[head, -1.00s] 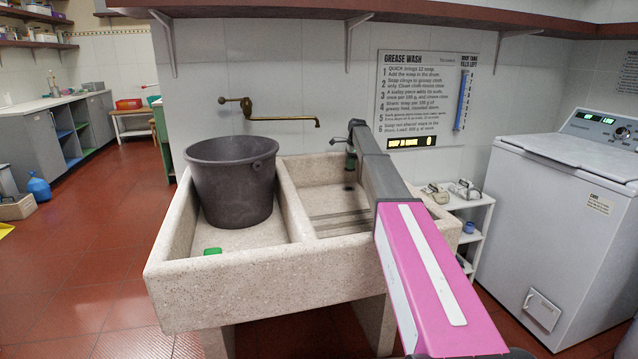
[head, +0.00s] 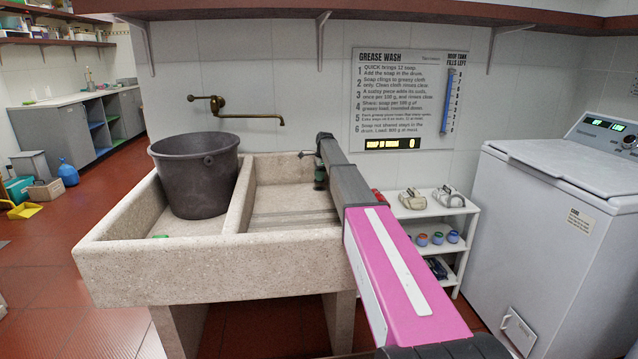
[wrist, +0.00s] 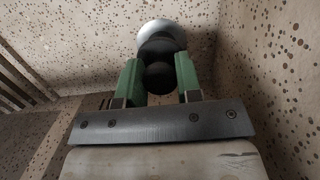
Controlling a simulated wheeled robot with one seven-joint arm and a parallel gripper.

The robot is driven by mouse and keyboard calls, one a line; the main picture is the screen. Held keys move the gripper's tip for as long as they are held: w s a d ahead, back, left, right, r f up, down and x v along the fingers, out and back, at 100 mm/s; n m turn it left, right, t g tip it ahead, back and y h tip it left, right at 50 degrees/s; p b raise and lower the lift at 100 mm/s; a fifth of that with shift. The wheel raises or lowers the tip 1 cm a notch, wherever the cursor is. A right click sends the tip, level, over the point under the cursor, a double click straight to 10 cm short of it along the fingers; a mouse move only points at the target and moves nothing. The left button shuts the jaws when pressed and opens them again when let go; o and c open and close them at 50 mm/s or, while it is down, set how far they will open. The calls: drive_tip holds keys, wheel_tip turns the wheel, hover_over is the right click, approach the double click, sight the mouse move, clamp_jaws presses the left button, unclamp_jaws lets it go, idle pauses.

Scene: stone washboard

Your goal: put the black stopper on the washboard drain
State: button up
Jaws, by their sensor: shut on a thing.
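The stone washboard sink (head: 215,265) has two basins, with the ribbed washboard (head: 290,218) in the right one. My gripper (head: 320,178) is low in the right basin near its back right corner. In the wrist view, my gripper (wrist: 158,78) has its green fingers closed on the black stopper (wrist: 159,73), whose round knob is between them. A pale round metal disc (wrist: 160,29), which looks like the drain, shows just beyond the stopper. I cannot tell whether the stopper touches it. The head view hides the stopper and drain.
A dark bucket (head: 195,178) stands in the left basin. A brass tap (head: 235,110) is on the wall above. A white shelf unit (head: 465,240) and a white washing machine (head: 560,225) stand on the right. Stone walls are close around my gripper.

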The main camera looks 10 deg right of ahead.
drive_tip(key=shift+f, duration=1.6)
drive_tip(key=shift+f, duration=0.1)
drive_tip(key=o, duration=1)
wheel_tip(320, 180, up, 12)
drive_tip(key=d, duration=0.2)
